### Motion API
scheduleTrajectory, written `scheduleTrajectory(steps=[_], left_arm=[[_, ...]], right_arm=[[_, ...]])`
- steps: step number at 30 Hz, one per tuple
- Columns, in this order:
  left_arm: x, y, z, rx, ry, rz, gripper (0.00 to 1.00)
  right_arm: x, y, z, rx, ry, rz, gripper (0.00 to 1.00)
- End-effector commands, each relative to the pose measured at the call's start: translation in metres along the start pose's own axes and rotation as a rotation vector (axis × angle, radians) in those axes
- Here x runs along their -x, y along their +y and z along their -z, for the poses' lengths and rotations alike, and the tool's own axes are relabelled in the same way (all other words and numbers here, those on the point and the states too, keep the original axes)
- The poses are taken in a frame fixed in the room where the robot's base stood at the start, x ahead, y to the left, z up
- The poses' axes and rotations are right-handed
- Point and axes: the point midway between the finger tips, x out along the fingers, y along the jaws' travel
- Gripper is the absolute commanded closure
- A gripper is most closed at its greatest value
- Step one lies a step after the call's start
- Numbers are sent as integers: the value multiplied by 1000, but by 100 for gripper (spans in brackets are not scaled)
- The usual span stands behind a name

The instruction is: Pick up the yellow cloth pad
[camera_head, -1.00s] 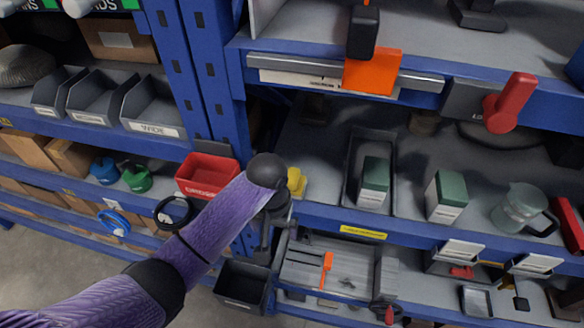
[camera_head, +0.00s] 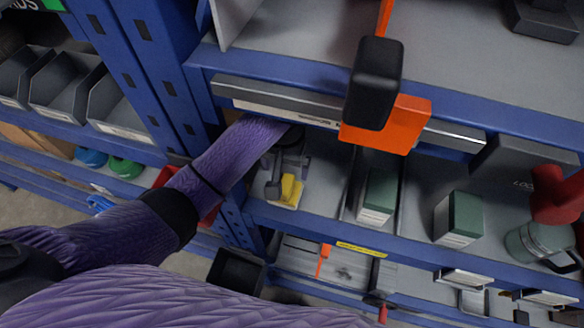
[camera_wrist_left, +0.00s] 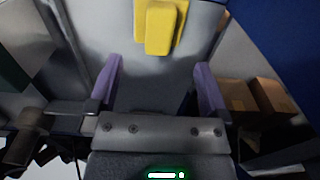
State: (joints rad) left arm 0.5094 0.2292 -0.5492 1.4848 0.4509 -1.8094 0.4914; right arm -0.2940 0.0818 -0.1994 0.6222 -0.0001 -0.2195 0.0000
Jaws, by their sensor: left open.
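The yellow cloth pad (camera_head: 291,190) lies on the grey middle shelf, near its front edge and close to the blue upright. In the left wrist view the yellow pad (camera_wrist_left: 160,28) is at the top centre, beyond the fingertips, with a raised yellow part on it. My left gripper (camera_head: 284,174) is open just beside and above the pad. In the left wrist view its two purple fingers (camera_wrist_left: 157,78) are spread wide with nothing between them. My right gripper is not in view.
An orange piece with a black knob (camera_head: 375,85) juts out from the upper shelf edge, right of my left forearm. Dark green and white boxes (camera_head: 378,195) stand right of the pad, with a divider between. The blue upright (camera_head: 150,60) is on the left.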

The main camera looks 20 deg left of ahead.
Motion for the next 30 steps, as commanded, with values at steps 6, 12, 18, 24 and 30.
scheduleTrajectory(steps=[6,12,18,24,30], left_arm=[[-35,1,-2,0,-6,1,0],[-71,1,-2,0,-3,2,0],[-73,1,-1,0,-1,1,0],[-73,1,-1,0,-1,1,34],[-72,1,-1,0,-1,1,71]], right_arm=[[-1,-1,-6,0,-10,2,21],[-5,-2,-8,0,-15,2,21],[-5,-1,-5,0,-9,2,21],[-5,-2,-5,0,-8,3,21],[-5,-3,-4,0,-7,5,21]])
